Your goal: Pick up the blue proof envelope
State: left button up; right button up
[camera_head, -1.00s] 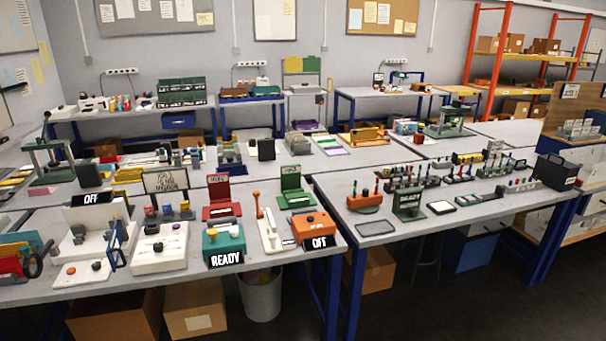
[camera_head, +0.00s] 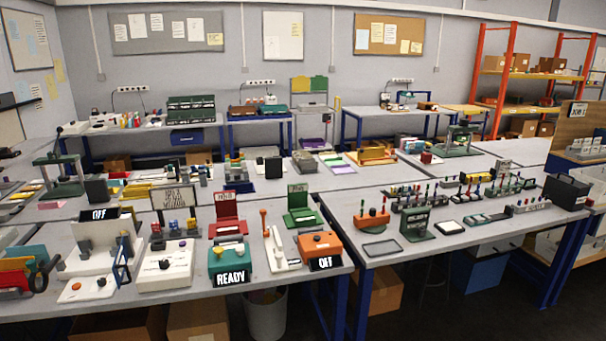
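I cannot pick out a blue proof envelope for certain in the head view. Flat coloured sheets lie on the middle tables, among them a purple and green one (camera_head: 338,164), but they are too small to tell apart as envelopes. Neither of my grippers is in view.
The front left table holds a teal box marked READY (camera_head: 230,260), an orange box marked OFF (camera_head: 320,244) and a white machine (camera_head: 97,252). The front right table holds a grey tray (camera_head: 381,250) and a black case (camera_head: 566,191). A gap separates these tables. Orange shelving (camera_head: 497,85) stands behind.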

aim_at(40, 251)
jog(key=u, duration=1.65)
jog(key=i+j, duration=0.4)
